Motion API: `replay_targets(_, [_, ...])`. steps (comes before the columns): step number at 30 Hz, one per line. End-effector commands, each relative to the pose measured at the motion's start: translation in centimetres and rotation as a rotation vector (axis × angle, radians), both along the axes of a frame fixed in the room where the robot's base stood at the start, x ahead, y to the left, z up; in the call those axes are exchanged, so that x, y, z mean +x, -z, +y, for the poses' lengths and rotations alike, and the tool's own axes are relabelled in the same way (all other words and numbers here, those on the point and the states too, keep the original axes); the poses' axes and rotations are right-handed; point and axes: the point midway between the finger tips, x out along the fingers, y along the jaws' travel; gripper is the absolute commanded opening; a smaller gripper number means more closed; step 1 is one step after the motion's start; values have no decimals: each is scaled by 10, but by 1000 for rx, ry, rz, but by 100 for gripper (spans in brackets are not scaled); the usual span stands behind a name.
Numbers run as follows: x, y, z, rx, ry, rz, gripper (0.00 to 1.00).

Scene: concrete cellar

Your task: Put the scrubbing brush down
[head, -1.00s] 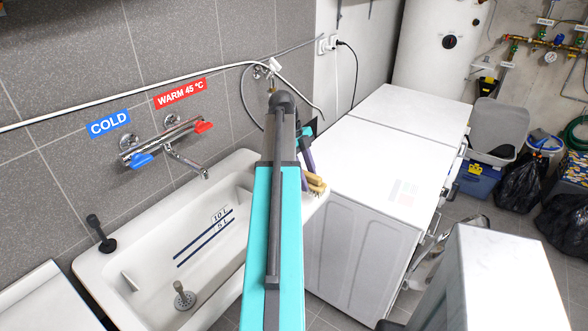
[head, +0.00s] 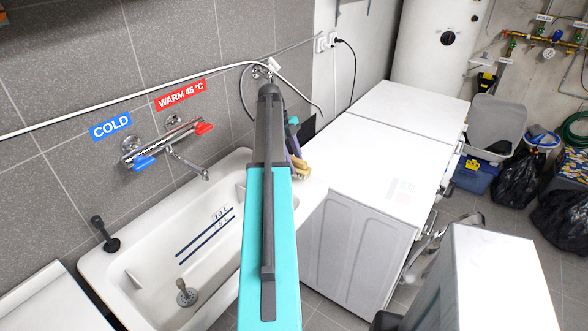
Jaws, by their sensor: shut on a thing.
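The scrubbing brush (head: 301,167) shows as a small tan, wooden-looking piece just right of my arm. It appears above the right end of the white sink, beside the washing machine. My gripper (head: 296,158) is mostly hidden behind my teal and dark grey arm; only a narrow dark purple part and a bit of teal show. It is shut on the brush. The far side of the brush and the exact grip are hidden. I cannot tell whether the brush touches the sink rim.
The white sink (head: 130,284) has a drain plug and level lines inside. A mixer tap (head: 165,143) is on the tiled wall above it. Two white machines with clear tops (head: 375,158) stand to the right. A white cabinet (head: 500,275) is at front right. A hose runs along the wall.

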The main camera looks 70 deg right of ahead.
Motion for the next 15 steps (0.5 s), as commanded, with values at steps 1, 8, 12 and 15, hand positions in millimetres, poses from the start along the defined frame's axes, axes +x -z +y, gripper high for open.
replay_targets(1, [0, 0, 0, 0, 0, 0, 14])
replay_targets(8, [0, 0, 0, 0, -1, 0, 14])
replay_targets(12, [1, 4, 1, 0, -2, 0, 14])
replay_targets(15, [1, 12, 1, 1, -2, 1, 14])
